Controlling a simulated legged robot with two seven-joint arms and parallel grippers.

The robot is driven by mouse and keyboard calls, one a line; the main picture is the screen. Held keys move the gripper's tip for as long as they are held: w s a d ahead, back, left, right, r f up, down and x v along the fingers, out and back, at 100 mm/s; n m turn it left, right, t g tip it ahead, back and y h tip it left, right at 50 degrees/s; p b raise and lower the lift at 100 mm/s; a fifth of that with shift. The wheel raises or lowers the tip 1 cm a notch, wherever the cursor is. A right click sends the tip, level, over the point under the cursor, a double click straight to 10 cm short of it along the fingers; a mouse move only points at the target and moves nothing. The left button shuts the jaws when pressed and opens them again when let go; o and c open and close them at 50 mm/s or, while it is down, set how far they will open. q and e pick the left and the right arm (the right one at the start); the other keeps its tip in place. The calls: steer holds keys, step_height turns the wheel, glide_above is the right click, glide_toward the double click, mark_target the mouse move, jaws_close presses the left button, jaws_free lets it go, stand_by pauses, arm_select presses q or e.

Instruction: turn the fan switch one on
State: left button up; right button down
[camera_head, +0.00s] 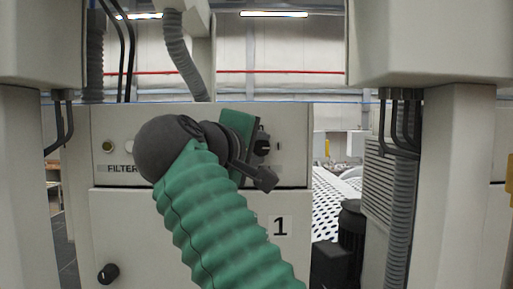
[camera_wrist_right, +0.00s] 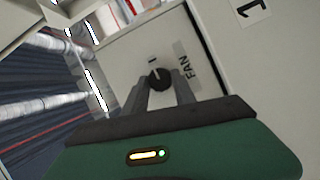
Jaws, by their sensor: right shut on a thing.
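The fan switch is a round black knob (camera_wrist_right: 159,79) on a pale panel, beside a label reading FAN in the right wrist view. In the head view the black knob (camera_head: 262,143) shows just right of my right gripper. My right gripper (camera_wrist_right: 160,88) has its two dark fingers on either side of the knob and is shut on it. In the head view my right arm, in a green sleeve, covers the middle of the panel, and the gripper (camera_head: 262,160) reaches the panel's right part. My left gripper is not in view.
The cabinet (camera_head: 130,215) carries a plate with the number 1 (camera_head: 280,227) and a lower black knob (camera_head: 108,273). A label starting FILTER is partly hidden by my arm. Pale columns stand on both sides, with hanging cables and a grey hose (camera_head: 398,220) at right.

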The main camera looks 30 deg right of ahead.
steer(key=shift+f, duration=0.25)
steer(key=c, duration=1.1)
jaws_free()
steer(key=shift+c, duration=0.2)
steer(key=shift+o, duration=0.6)
steer(key=shift+w+r, duration=0.1)
steer(key=shift+w, duration=0.05)
steer(key=v, duration=1.7)
steer(key=shift+a, duration=0.2)
